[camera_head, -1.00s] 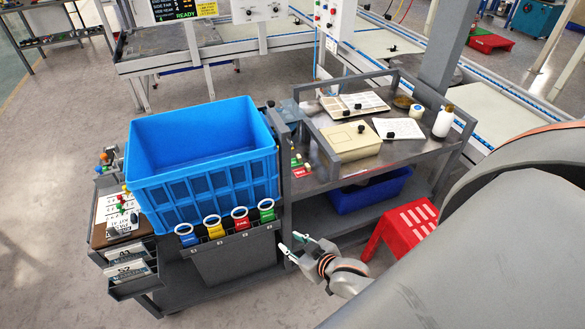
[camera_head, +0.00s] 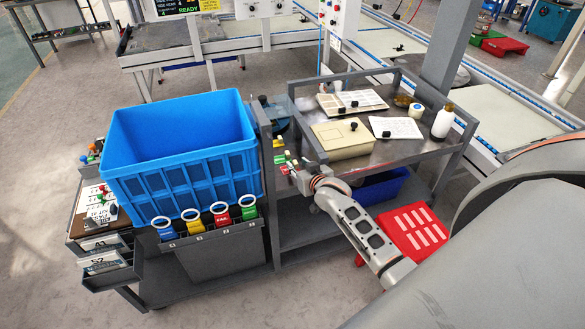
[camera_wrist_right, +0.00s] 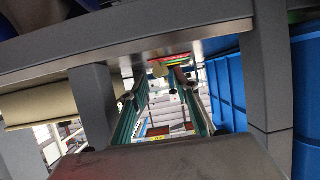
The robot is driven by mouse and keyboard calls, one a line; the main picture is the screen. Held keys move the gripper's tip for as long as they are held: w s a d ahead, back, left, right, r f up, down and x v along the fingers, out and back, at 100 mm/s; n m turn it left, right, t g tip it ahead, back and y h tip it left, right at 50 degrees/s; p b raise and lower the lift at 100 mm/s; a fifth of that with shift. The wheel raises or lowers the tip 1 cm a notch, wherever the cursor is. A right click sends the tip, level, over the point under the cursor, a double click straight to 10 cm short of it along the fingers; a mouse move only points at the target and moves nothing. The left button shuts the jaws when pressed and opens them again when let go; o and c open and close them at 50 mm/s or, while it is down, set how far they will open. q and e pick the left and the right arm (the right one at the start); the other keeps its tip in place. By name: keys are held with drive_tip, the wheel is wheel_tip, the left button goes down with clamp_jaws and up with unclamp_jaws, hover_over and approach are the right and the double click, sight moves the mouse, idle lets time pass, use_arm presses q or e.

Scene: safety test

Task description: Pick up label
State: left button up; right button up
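Small red, green and yellow labels (camera_head: 280,158) sit at the left edge of the grey cart's top. They also show in the right wrist view (camera_wrist_right: 172,62), beyond my fingertips. Several ringed tags hang on the dark holder below the blue crate: blue (camera_head: 164,229), yellow (camera_head: 193,222), red (camera_head: 221,216) and green (camera_head: 248,208). My right gripper (camera_head: 298,172) is at the cart's left edge, close to the small labels; contact cannot be told. In the right wrist view its two teal fingers (camera_wrist_right: 162,100) are apart with nothing held between them. My left gripper is not in view.
The blue crate (camera_head: 182,165) stands left of the cart. Grey cart posts and rails stand close around my right gripper. A red stool (camera_head: 412,232) is below.

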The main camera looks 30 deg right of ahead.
drive_tip(key=shift+x, duration=0.9)
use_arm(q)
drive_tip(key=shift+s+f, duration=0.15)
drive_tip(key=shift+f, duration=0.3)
use_arm(e)
drive_tip(key=c, duration=0.8)
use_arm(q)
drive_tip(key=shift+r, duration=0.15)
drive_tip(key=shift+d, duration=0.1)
